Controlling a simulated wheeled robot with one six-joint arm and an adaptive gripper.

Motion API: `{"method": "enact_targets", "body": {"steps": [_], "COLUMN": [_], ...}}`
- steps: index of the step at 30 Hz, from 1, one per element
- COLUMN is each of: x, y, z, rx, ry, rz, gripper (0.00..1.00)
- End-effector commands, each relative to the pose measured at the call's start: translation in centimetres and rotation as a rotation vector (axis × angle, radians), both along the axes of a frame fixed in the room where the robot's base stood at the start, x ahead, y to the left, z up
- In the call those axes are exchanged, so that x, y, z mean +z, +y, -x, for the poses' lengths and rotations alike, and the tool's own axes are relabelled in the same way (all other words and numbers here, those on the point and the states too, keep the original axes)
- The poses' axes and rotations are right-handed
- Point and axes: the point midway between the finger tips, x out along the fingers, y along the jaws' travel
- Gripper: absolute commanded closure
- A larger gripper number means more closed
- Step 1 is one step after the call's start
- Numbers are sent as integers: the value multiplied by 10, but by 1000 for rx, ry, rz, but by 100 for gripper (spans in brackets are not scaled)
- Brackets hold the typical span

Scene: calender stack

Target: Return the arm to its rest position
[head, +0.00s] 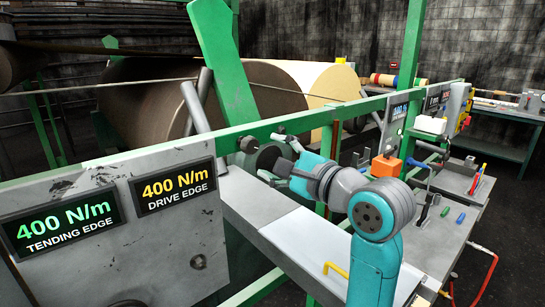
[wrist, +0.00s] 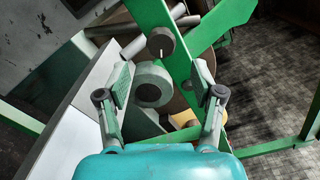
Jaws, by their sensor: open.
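My gripper (head: 277,158) is at the end of my teal and grey arm (head: 372,215), reaching left to the green machine rail in the head view. In the wrist view my gripper (wrist: 165,85) has its two fingers spread wide. A grey round knob with a dark centre (wrist: 153,86) shows between the fingers, and I cannot tell whether they touch it. A smaller dark knob with a white mark (wrist: 160,44) sits just beyond, on the green frame; it also shows in the head view (head: 249,145).
A panel carries two displays: 400 N/m tending edge (head: 66,220) and 400 N/m drive edge (head: 172,187). A green rail (head: 235,137) and slanted green post (head: 222,60) stand close to my gripper. A grey bench (head: 432,240) with small tools and an orange block (head: 386,166) lies right.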

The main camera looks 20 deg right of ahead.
Motion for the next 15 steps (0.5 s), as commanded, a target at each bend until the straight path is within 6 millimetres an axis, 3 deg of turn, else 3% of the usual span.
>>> {"method": "enact_targets", "body": {"steps": [8, 11, 15], "x": [-3, -16, -52], "y": [0, 1, 1], "z": [0, -1, -2], "rx": [-1, -6, -28], "ry": [0, 0, -7], "rz": [2, 17, 63], "gripper": [33, 33, 33]}}
